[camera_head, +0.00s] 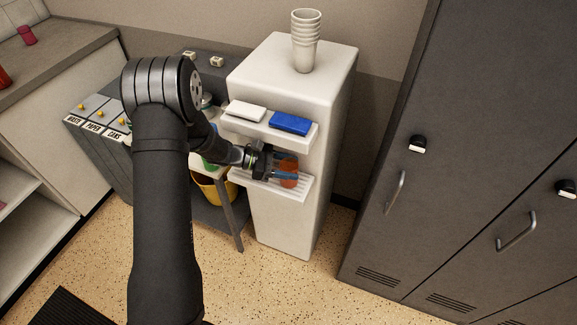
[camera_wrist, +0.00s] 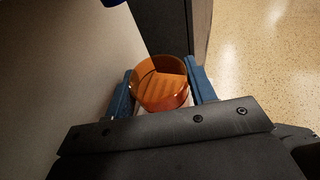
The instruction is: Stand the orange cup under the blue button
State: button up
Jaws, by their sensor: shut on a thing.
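The orange cup (camera_head: 289,170) is at the slatted tray (camera_head: 302,190) of the white water dispenser (camera_head: 285,222), below the blue button (camera_head: 290,123). My gripper (camera_head: 286,167) is shut on the cup, with one blue finger on each side of it. In the wrist view the see-through orange cup (camera_wrist: 160,84) is upright between the blue fingers (camera_wrist: 163,90). A corner of blue shows at the top of that view. I cannot tell for sure whether the cup's base touches the tray.
A white button (camera_head: 246,111) sits left of the blue one. A stack of white cups (camera_head: 305,42) stands on top of the dispenser. A dark table with a yellow bucket (camera_head: 213,188) beneath is at the left. Grey lockers (camera_head: 390,215) stand at the right.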

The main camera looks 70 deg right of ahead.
jog(key=shift+f, duration=0.1)
jog(key=o, duration=0.8)
jog(key=shift+c, duration=0.2)
jog(key=shift+w+r, duration=0.25)
jog(key=v, duration=1.1)
jog(key=shift+w+a, duration=0.15)
jog(key=shift+a, duration=0.05)
